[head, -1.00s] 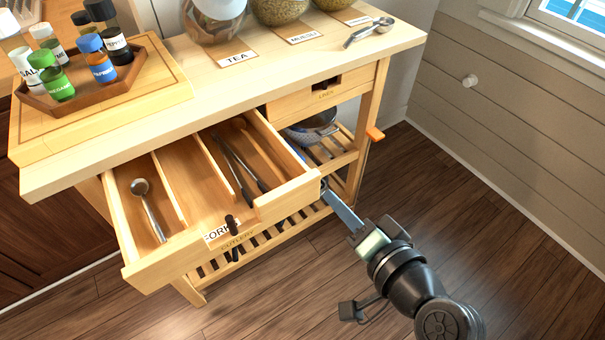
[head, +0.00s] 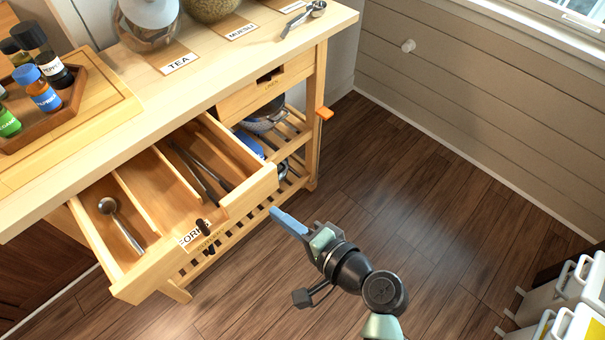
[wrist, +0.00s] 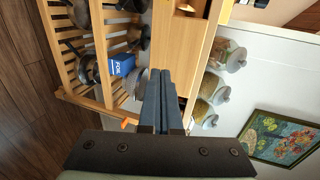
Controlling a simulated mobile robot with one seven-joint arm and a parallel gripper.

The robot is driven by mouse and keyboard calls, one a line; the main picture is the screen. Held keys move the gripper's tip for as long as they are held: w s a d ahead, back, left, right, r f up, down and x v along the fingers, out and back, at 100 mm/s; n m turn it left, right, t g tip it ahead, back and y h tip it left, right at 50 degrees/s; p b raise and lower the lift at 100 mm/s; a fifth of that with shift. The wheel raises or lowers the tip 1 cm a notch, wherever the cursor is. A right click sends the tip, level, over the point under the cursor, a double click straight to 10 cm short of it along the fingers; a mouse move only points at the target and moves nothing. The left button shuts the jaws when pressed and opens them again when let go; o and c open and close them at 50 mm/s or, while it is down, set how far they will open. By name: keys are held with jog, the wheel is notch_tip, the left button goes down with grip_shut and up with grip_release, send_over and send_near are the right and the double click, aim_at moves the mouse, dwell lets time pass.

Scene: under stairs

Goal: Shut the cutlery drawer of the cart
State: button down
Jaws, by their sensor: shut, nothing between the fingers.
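The cutlery drawer (head: 150,272) of the wooden cart (head: 230,84) is pulled well out in the head view. It holds a spoon (head: 122,224) in its left compartment and dark utensils (head: 200,172) further right. Its front carries a FORKS label (head: 194,235) and a dark handle (head: 210,229). My gripper (head: 275,212) is shut and empty, with blue-grey fingers. In the picture it lies just right of the drawer's front right corner, with a gap between them. In the wrist view the shut fingers (wrist: 165,98) point at the cart's side; the cutlery drawer is not clearly visible there.
The linen drawer (head: 265,86) beside it looks shut. Pots (head: 264,122) stand on the slatted shelf (head: 290,135). An orange piece (head: 325,113) sticks out from the cart's right side. White bins (head: 575,300) stand at lower right. The floor (head: 400,190) between is clear.

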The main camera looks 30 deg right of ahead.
aim_at(256, 197)
jog(key=shift+w+a, duration=0.25)
jog(key=shift+w, duration=0.7)
jog(key=shift+w+a, duration=0.25)
jog(key=shift+w, duration=0.7)
jog(key=shift+w+a, duration=0.15)
jog(key=shift+w, duration=0.35)
jog(key=w+a+b, duration=0.1)
jog(key=w+a, duration=0.1)
jog(key=w, duration=0.5)
jog(key=w+a+b, duration=0.2)
jog(key=w, duration=0.6)
jog(key=w+a+b, duration=0.2)
jog(key=w, duration=0.5)
jog(key=shift+w, duration=0.4)
jog(key=shift+w+a+r, duration=0.1)
jog(key=shift+w+r, duration=0.1)
jog(key=shift+r, duration=0.1)
jog(key=shift+r, duration=0.1)
